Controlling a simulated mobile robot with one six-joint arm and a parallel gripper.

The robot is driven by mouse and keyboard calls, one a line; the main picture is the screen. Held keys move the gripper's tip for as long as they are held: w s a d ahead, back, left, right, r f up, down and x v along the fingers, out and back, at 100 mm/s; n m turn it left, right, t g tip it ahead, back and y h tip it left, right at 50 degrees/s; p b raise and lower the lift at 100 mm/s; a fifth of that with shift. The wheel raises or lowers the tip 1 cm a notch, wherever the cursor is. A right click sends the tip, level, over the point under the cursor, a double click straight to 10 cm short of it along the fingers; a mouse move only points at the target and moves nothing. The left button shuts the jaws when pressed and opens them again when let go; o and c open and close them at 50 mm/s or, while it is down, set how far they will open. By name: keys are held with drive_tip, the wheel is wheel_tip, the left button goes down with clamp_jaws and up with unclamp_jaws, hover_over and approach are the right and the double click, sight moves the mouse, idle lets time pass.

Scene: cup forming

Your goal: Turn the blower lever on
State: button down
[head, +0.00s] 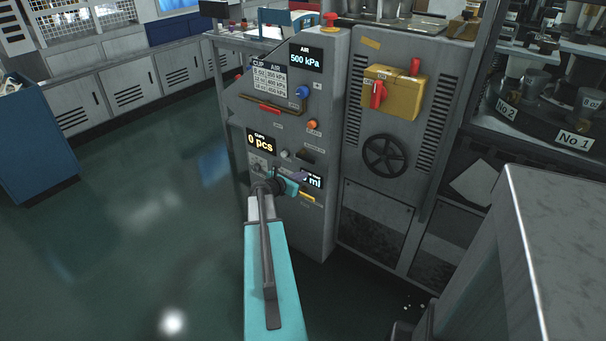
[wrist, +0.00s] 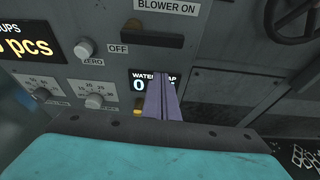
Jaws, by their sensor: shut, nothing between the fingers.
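The blower control (wrist: 152,34) shows in the wrist view as a dark slot or bar under a "BLOWER ON" label. An "OFF" label sits by its lower left end, and a small brownish part shows near that end. I cannot clearly make out the lever's position. In the head view the blower control (head: 306,156) is small, on the grey panel's lower right. My gripper (head: 299,176) is in front of the panel just below it. In the wrist view my gripper (wrist: 161,78) has its purple fingers together and empty, below the slot, covering part of the water display.
The panel carries a zero knob (wrist: 84,49), dials (wrist: 94,101) and a water display (wrist: 139,84). In the head view, a black handwheel (head: 385,156) and yellow switch box (head: 394,92) are to the right. A grey block (head: 560,240) stands at right. Open floor lies left.

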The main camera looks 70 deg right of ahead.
drive_tip(key=v, duration=0.8)
drive_tip(key=shift+a, duration=0.1)
idle(0.5)
